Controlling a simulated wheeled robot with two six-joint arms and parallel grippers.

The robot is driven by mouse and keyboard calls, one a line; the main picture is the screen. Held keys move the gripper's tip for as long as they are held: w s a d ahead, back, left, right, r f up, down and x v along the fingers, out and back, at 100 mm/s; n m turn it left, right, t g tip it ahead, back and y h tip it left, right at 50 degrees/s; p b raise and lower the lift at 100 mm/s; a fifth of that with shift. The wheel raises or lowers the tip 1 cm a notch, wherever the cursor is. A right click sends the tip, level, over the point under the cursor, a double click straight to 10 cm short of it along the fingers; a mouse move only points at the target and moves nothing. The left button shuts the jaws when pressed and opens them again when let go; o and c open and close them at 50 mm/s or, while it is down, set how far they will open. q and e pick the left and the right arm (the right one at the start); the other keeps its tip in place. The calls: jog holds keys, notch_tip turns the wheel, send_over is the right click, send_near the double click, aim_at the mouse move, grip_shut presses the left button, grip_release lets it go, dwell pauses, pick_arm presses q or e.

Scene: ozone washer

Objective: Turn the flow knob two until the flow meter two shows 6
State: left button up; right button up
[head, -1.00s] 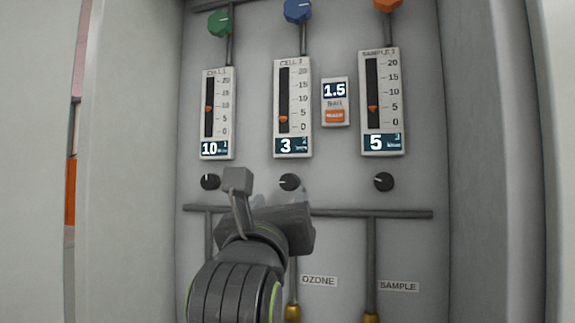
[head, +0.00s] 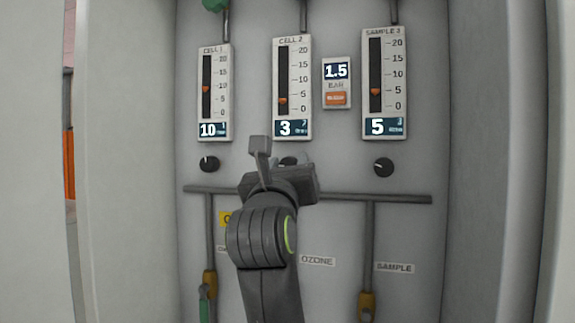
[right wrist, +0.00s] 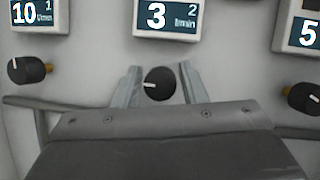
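Flow meter two (head: 292,88), labelled CELL 2, shows 3 on its display, which also shows in the right wrist view (right wrist: 166,17). Flow knob two (right wrist: 160,84) is a round black knob below it, its white mark pointing left. In the head view the knob (head: 288,161) is partly hidden by my right gripper (head: 283,158). In the right wrist view the right gripper's fingers (right wrist: 160,70) stand apart, one on each side of the knob, with a small gap visible on the right. My left gripper is not in view.
The CELL 1 meter (head: 214,92) shows 10, with its knob (head: 209,164) to the left. The SAMPLE meter (head: 385,85) shows 5, with its knob (head: 383,168) to the right. A horizontal pipe (head: 375,198) runs below the knobs. A pressure display (head: 336,82) reads 1.5.

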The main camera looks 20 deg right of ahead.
jog(key=c, duration=0.6)
jog(key=shift+m+h, duration=0.3)
jog(key=shift+m, duration=0.3)
jog(key=m+g+h, duration=0.1)
jog(key=m, duration=0.1)
jog(key=m+g+h, duration=0.1)
jog(key=m, duration=0.2)
jog(key=shift+h, duration=0.4)
jog(key=shift+m+g+h+p, duration=0.35)
jog(key=shift+m+g+h, duration=0.3)
jog(key=shift+m, duration=1.15)
jog(key=shift+m+g+h+p, duration=0.4)
jog(key=shift+m+g, duration=0.35)
jog(key=shift+m, duration=1.05)
jog(key=o, duration=1)
jog(key=shift+c, duration=0.2)
